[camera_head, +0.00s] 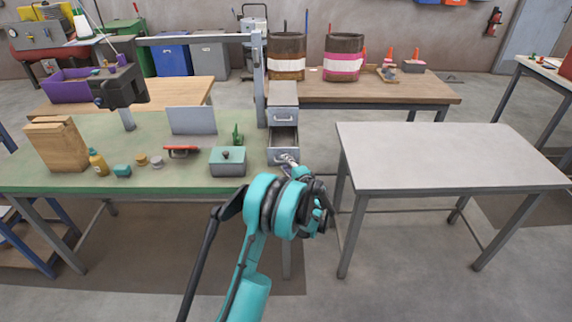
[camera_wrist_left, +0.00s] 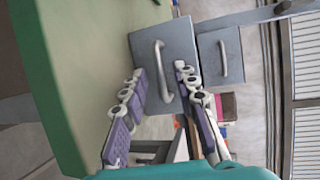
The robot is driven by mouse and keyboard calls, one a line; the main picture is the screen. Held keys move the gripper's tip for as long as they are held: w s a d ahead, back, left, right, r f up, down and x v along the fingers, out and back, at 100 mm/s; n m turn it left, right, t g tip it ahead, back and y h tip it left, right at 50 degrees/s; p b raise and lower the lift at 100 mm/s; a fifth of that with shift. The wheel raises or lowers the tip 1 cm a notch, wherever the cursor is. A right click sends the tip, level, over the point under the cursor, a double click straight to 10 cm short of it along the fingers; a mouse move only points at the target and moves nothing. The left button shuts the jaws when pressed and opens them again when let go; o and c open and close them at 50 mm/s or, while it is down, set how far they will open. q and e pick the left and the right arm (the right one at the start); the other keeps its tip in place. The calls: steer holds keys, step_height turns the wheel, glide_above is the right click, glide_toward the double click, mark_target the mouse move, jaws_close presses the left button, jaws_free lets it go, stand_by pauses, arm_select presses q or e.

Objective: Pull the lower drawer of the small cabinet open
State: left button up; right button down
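The small grey cabinet (camera_head: 283,88) stands at the right end of the green bench. Its upper drawer (camera_head: 284,116) is shut. The lower drawer (camera_head: 276,156) stands out toward me, with its dark inside showing from above. In the left wrist view the lower drawer front (camera_wrist_left: 185,40) is nearer than the upper drawer front (camera_wrist_left: 212,75). My left gripper (camera_wrist_left: 160,72) is open, with its fingers on either side of the lower drawer's bar handle (camera_wrist_left: 161,70), apart from it. In the head view the left gripper (camera_head: 290,161) is at the drawer front, partly hidden by my arm. My right gripper is not in view.
A bare grey table (camera_head: 440,155) stands to the right. Floor shows between it and the bench.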

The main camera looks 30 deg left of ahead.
arm_select(q)
steer(key=v, duration=1.1)
steer(key=shift+s+d, duration=0.15)
steer(key=shift+d, duration=0.05)
steer(key=shift+r, duration=0.15)
steer(key=s+d+r+n+g+h, duration=0.1)
steer(key=s+d+r+n+h, duration=0.15)
steer(key=s, duration=0.45)
steer(key=s+d+r+n+h, duration=0.2)
steer(key=s+d+r+h, duration=0.2)
steer(key=s, duration=0.3)
steer(key=s+d+f+n+h, duration=0.1)
steer(key=s+d+h, duration=0.2)
steer(key=s+d, duration=0.2)
steer(key=s+d+f+n+h, duration=0.1)
steer(key=s+d, duration=0.5)
steer(key=s, duration=0.6)
steer(key=shift+d+n+g+h, duration=0.25)
steer(key=shift+n+g+h, duration=0.15)
steer(key=shift+n+h, duration=0.55)
